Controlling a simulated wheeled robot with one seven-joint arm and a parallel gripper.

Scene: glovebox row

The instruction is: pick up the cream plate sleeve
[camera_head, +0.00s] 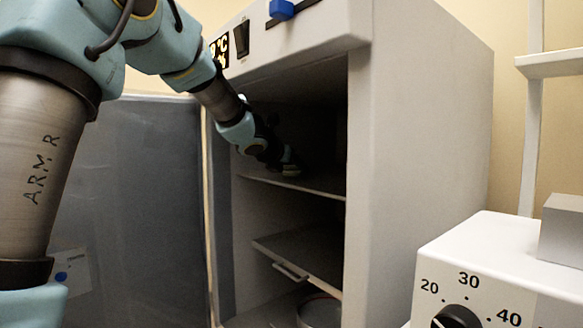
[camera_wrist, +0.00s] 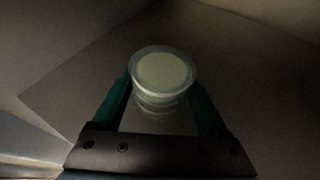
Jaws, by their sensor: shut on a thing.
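The cream plate sleeve (camera_wrist: 163,73) is a short, round, pale stack with a clear rim, seen from above in the wrist view. My gripper (camera_wrist: 162,94) has one green-edged finger on each side of it and is shut on it. In the head view my gripper (camera_head: 282,163) reaches inside the open cabinet at the upper shelf.
The upper shelf (camera_head: 318,186) lies under my gripper, with a lower shelf (camera_head: 310,252) below. A round metal vessel (camera_head: 320,312) stands at the cabinet's bottom. The open door (camera_head: 130,190) is at left, the cabinet's side wall (camera_head: 425,130) at right. A white dial unit (camera_head: 500,265) stands front right.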

